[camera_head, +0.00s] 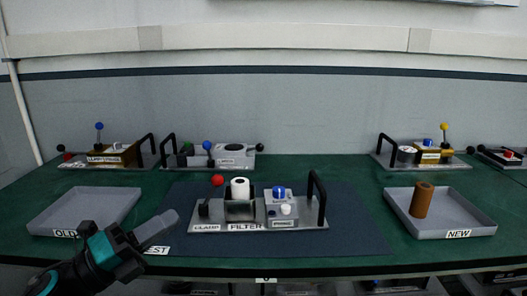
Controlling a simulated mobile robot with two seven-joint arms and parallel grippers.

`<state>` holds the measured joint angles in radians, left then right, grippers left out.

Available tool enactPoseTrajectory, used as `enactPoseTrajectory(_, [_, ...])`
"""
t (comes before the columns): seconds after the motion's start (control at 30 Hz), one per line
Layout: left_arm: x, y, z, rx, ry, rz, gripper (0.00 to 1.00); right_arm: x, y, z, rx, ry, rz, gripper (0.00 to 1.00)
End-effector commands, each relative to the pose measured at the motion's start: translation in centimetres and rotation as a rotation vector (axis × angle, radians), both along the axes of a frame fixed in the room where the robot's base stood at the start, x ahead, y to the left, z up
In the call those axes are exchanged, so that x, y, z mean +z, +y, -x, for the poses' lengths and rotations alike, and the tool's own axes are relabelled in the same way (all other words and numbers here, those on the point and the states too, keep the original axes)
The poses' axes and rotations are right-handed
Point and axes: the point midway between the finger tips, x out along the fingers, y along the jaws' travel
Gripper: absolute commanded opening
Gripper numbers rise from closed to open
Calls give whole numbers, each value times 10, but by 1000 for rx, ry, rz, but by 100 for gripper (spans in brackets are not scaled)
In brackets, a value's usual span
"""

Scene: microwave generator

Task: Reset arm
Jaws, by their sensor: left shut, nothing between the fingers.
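My left gripper (158,227) is at the lower left, in front of the tray labelled OLD (70,203) and near the front edge of the table. Its fingers are shut and hold nothing. The clamp and filter fixture (250,226) stands on the dark mat in the middle, to the right of the gripper and apart from it. A white cylinder (240,188) sits upright in the fixture, beside a lever with a red ball (217,181). My right gripper is not in view.
A tray labelled NEW (457,226) at the right holds an upright brown cylinder (422,199). Several fixtures with levers, such as one with a yellow ball (444,127), line the back of the green table. The dark mat (345,215) has free room around the fixture.

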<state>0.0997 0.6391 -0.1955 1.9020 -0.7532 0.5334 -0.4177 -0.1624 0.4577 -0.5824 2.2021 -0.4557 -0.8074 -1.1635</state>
Motion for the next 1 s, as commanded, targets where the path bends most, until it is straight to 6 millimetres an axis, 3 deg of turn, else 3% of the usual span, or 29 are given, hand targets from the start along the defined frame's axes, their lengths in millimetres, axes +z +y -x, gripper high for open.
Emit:
enactPoseTrajectory(0.13, [-71, 13, 7, 166, 459, 457, 0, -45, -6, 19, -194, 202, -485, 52])
enactPoseTrajectory(0.23, [-136, 23, 27, 303, 779, 746, 0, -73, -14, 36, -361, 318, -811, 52])
enactPoseTrajectory(0.3, [-183, 26, 51, 407, 994, 931, 0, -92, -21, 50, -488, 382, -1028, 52])
enactPoseTrajectory(0.4, [-237, 23, 90, 537, 1242, 1141, 0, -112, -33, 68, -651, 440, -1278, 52])
enactPoseTrajectory(0.5, [-274, 17, 126, 640, 1421, 1291, 0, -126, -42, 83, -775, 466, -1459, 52])
enactPoseTrajectory(0.6, [-295, 11, 151, 707, 1531, 1383, 0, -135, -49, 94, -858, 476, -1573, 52])
enactPoseTrajectory(0.7, [-305, 8, 164, 740, 1584, 1426, 0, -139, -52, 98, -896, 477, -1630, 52])
enactPoseTrajectory(1.0, [-307, 7, 166, 748, 1595, 1432, 0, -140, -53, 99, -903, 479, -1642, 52])
